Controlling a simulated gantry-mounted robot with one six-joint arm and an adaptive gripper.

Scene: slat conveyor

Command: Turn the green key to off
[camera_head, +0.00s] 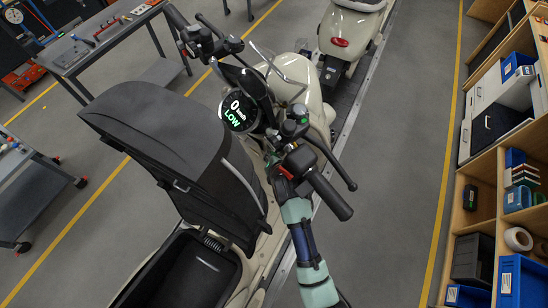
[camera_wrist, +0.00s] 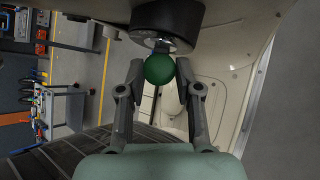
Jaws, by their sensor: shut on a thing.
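The green key (camera_wrist: 159,72) shows a round green head in the wrist view, just below a dark round lock housing (camera_wrist: 167,22) with a shiny metal collar. My gripper (camera_wrist: 160,67) has one finger on each side of the green head and is shut on it. In the head view, my arm reaches up to the scooter beside the right handlebar grip (camera_head: 322,192); my fingertips and the key's head are hidden there. The scooter's round display (camera_head: 238,111) is lit and reads 0 km/h and LOW.
The black seat (camera_head: 165,135) is raised over an open storage bay (camera_head: 185,275). Brake levers and handlebar controls crowd around my wrist. A second cream scooter (camera_head: 350,35) stands ahead on the conveyor. Shelves (camera_head: 465,205) line the right; a workbench (camera_head: 85,45) stands at the upper left.

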